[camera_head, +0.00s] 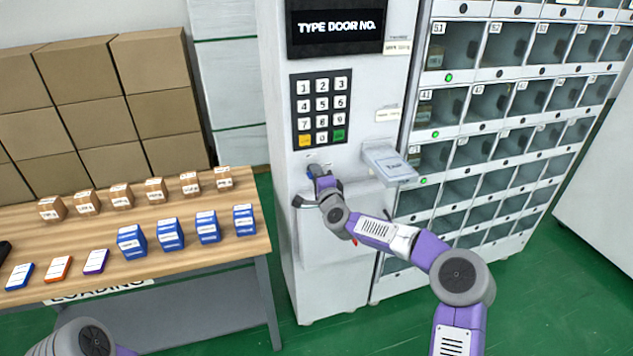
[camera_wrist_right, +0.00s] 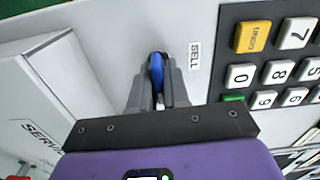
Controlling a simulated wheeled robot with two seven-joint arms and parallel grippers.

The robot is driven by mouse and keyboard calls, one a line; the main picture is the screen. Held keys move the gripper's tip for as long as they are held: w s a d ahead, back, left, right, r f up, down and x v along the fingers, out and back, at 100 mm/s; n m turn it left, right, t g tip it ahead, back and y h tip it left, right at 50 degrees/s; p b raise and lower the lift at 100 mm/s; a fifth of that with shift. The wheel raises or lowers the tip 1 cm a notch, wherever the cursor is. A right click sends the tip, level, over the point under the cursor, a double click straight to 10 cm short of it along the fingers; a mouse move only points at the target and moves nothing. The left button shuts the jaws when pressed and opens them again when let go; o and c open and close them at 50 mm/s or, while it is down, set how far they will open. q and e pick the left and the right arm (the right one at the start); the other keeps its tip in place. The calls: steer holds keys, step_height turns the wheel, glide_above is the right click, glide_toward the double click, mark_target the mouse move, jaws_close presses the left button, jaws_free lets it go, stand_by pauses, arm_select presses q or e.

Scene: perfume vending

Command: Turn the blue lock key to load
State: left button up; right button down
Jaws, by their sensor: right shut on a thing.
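The blue lock key (camera_wrist_right: 156,72) sits on the front of the white vending machine (camera_head: 270,100), below the keypad (camera_head: 321,108). In the right wrist view, the fingers of my right gripper (camera_wrist_right: 157,88) are closed around the key from both sides. A "SELL" label (camera_wrist_right: 194,58) is just right of the key there. In the head view, my right gripper (camera_head: 318,185) is against the machine front and mostly covers the key. A "LOAD" label cannot be made out. Only a link of my left arm shows at the bottom left; its gripper is out of view.
The display (camera_head: 336,27) reads "TYPE DOOR NO." A tray (camera_head: 388,162) juts out right of the keypad. Glass-door compartments (camera_head: 460,100) fill the right side. A wooden table (camera_head: 190,265) with several boxes stands at left. A "SERVICE" panel (camera_wrist_right: 35,100) lies beside the key.

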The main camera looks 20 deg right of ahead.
steer(key=shift+f+m+b, duration=0.1)
steer(key=shift+m+b, duration=0.2)
stand_by(0.4)
steer(key=c, duration=1.2)
jaws_free()
steer(key=s, duration=0.7)
steer(key=shift+s, duration=0.3)
steer(key=shift+d, duration=0.1)
